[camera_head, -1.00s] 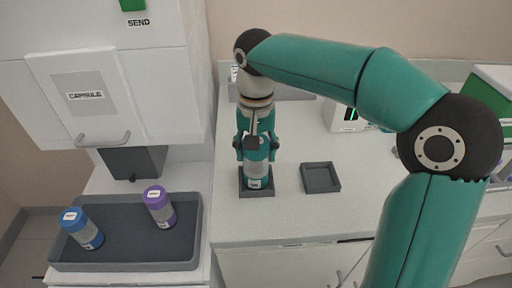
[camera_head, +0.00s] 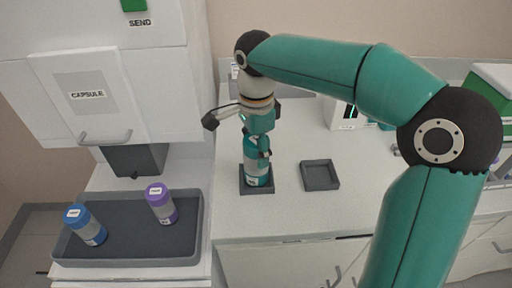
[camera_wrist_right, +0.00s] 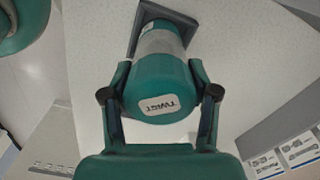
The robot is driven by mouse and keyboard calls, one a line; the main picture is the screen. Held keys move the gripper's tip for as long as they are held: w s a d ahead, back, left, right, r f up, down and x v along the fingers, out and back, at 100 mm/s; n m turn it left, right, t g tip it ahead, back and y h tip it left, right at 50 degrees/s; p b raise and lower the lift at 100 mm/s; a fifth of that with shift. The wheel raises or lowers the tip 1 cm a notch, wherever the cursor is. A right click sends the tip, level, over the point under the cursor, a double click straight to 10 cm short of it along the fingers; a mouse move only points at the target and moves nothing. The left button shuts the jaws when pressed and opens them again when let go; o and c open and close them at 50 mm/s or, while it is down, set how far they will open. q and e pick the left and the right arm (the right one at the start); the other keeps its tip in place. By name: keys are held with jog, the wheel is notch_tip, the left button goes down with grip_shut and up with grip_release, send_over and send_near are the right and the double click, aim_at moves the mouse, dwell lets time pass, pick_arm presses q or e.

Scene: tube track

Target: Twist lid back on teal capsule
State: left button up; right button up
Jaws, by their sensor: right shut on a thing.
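The teal capsule (camera_head: 257,172) stands upright in a dark square holder (camera_head: 257,190) on the white counter. In the right wrist view its teal lid (camera_wrist_right: 158,92), with a label reading TWIST, sits on the grey capsule body (camera_wrist_right: 160,40). My right gripper (camera_wrist_right: 160,97) is shut on the lid, one finger on each side. In the head view my right gripper (camera_head: 257,143) is above the holder and hides part of the capsule top. My left gripper is not in view.
A grey tray (camera_head: 130,262) at the left holds a blue-lidded capsule (camera_head: 86,226) and a purple-lidded capsule (camera_head: 161,205). An empty dark square tray (camera_head: 320,176) lies right of the holder. The CAPSULE cabinet (camera_head: 85,95) stands at the back left.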

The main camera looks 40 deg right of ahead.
jog(key=shift+m, duration=0.9)
jog(key=o, duration=1.3)
jog(key=shift+o, duration=0.2)
notch_tip(320, 180, up, 12)
jog(key=shift+f, duration=0.1)
